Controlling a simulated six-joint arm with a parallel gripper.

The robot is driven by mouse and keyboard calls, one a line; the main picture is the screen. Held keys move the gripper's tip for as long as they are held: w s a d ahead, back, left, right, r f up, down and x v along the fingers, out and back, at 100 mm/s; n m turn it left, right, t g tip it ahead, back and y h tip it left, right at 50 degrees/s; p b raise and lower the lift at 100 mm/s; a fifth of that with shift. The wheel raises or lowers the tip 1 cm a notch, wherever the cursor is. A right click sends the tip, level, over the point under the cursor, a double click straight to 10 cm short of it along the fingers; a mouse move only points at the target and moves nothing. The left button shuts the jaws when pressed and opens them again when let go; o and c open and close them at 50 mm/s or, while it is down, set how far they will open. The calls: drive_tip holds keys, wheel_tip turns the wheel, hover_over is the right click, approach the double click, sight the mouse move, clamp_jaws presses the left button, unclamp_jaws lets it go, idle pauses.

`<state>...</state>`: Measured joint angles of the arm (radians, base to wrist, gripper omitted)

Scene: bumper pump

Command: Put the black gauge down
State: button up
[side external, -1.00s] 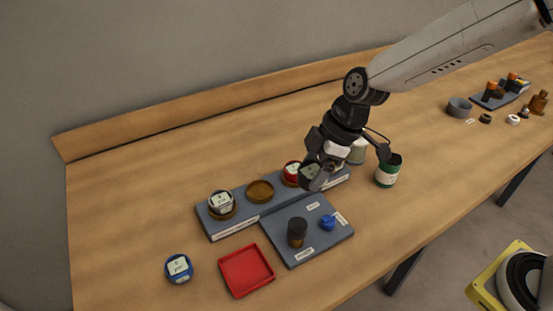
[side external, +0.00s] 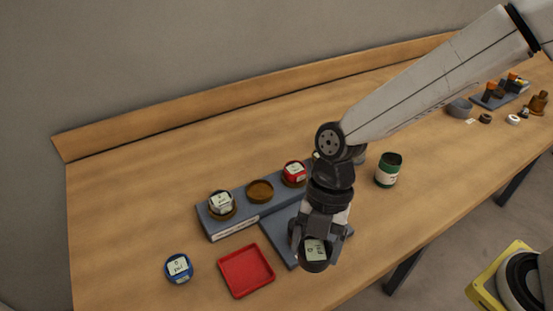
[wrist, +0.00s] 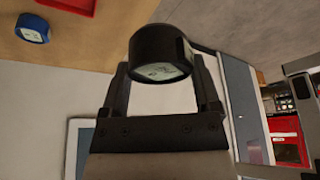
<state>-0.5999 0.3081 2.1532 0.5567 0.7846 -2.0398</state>
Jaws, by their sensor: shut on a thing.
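The black gauge (side external: 314,252) is a short round body with a pale label on its face. It is held between the fingers of my gripper (side external: 316,242), which is shut on it, above the front part of the table. In the wrist view the black gauge (wrist: 162,55) sits between the two fingertips, its pale face tilted toward the camera. My gripper hides much of the grey-blue board (side external: 277,233) behind it.
A red tray (side external: 246,271) and a blue gauge (side external: 178,268) lie to the left. A grey rack (side external: 236,222) holds a white-faced gauge (side external: 221,203), an empty brown socket (side external: 260,191) and a red gauge (side external: 293,173). A green can (side external: 388,170) stands right. Bare table lies between tray and front edge.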

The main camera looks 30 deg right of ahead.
drive_tip(key=shift+s+a+f+n, duration=0.1)
drive_tip(key=shift+s+a+n, duration=0.05)
drive_tip(key=shift+s+n, duration=0.35)
drive_tip(key=shift+w, duration=0.1)
drive_tip(key=w+a+f, duration=0.2)
drive_tip(key=w, duration=0.1)
drive_tip(key=w+a+f, duration=0.5)
drive_tip(key=w+f, duration=0.1)
drive_tip(key=w, duration=0.1)
drive_tip(key=shift+w+a+f, duration=0.1)
drive_tip(key=shift+a+f, duration=0.1)
drive_tip(key=shift+a, duration=0.05)
drive_tip(key=shift+w+a+f, duration=0.25)
drive_tip(key=shift+w+f, duration=0.1)
drive_tip(key=shift+f, duration=0.1)
drive_tip(key=shift+w+a+f, duration=0.15)
drive_tip(key=shift+w+f, duration=0.05)
drive_tip(key=shift+f, duration=1.6)
